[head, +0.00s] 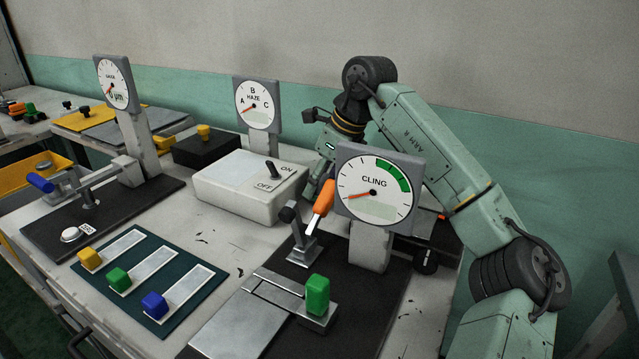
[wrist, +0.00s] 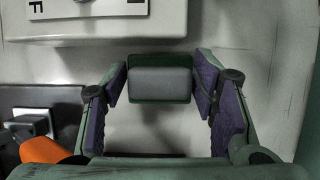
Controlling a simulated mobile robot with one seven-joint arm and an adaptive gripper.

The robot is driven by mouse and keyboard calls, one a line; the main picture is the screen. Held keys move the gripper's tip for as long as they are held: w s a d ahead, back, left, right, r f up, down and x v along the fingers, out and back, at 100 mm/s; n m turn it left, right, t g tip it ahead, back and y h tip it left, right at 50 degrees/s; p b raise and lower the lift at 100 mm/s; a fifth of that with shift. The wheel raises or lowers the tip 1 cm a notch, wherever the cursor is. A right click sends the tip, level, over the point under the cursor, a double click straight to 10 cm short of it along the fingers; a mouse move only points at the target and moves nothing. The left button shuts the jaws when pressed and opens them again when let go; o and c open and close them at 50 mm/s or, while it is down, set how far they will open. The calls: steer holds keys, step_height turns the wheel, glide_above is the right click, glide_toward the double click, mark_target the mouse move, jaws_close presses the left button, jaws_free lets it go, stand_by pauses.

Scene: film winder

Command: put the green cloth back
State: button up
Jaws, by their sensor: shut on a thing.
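In the wrist view my gripper (wrist: 162,74) is shut on a grey block with a dark green edge, which I take to be the green cloth (wrist: 160,84). The block sits between the two purple finger pads, near their tips. It is over or at the pale table, just short of the white switch box (wrist: 110,28); I cannot tell whether it touches the table.
The CLING gauge stand, a lever with an orange handle (head: 322,198) and a green knob (head: 318,296) are close by. A teal mat (head: 185,307) holds yellow, green and blue blocks. Bare table lies between mat and box.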

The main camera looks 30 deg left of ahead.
steer(key=shift+f, duration=0.5)
steer(key=shift+f, duration=0.2)
steer(key=o, duration=1.1)
steer(key=shift+r, duration=0.25)
steer(key=v, duration=1.2)
steer(key=shift+b, duration=0.3)
